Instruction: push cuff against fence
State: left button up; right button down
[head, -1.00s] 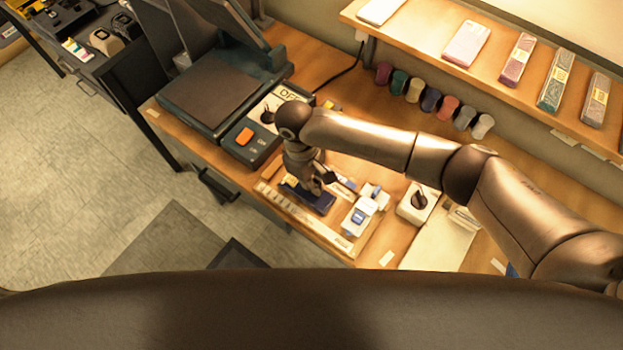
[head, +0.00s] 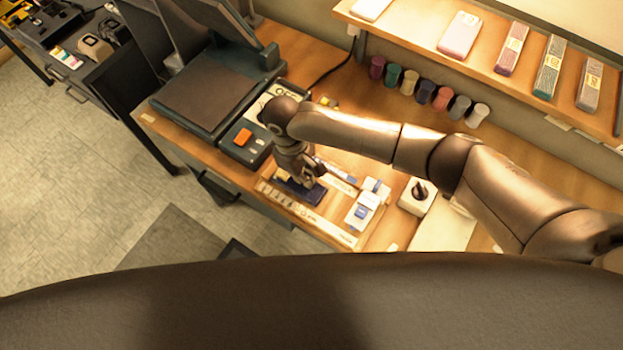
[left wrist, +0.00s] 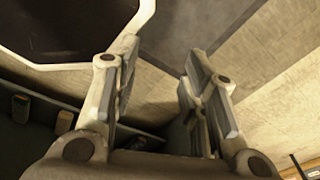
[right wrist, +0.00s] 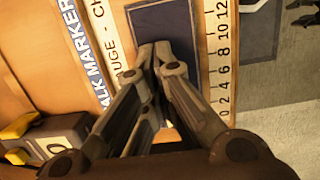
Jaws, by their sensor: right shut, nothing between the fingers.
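The cuff, a flat dark navy piece with a pale edge, lies on the bench in the head view (head: 304,194). It shows at the top of the right wrist view (right wrist: 165,25). A pale numbered strip, likely the fence, runs along the bench's front edge (head: 330,229) and beside the cuff (right wrist: 218,70). Any narrow gap between them is hard to judge. My right gripper (head: 314,180) is shut and empty, its tips (right wrist: 157,52) over or against the cuff; contact is unclear. My left gripper (left wrist: 158,75) is open and empty, away from the cuff.
A wooden gauge strip (right wrist: 118,30) and a blue-and-white chalk marker (right wrist: 85,55) lie on the cuff's other side. A white and blue device (head: 364,208) stands to its right. A dark press with an orange switch (head: 243,137) stands to the left. Several thread spools line the back.

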jog(key=shift+w+a+r+p, duration=0.1)
jog(key=shift+a+r+p, duration=0.25)
jog(key=shift+p, duration=0.7)
jog(key=shift+w+a, duration=0.1)
jog(key=shift+w, duration=0.2)
jog(key=shift+r, duration=0.4)
pick_arm(q)
jog(key=shift+s+d+r, duration=0.1)
jog(key=shift+d+r, duration=0.65)
pick_arm(e)
notch_tip(320, 180, up, 11)
jog(key=a, duration=0.1)
jog(key=shift+w+f, duration=0.2)
jog(key=shift+w, duration=0.1)
jog(key=shift+a, duration=0.1)
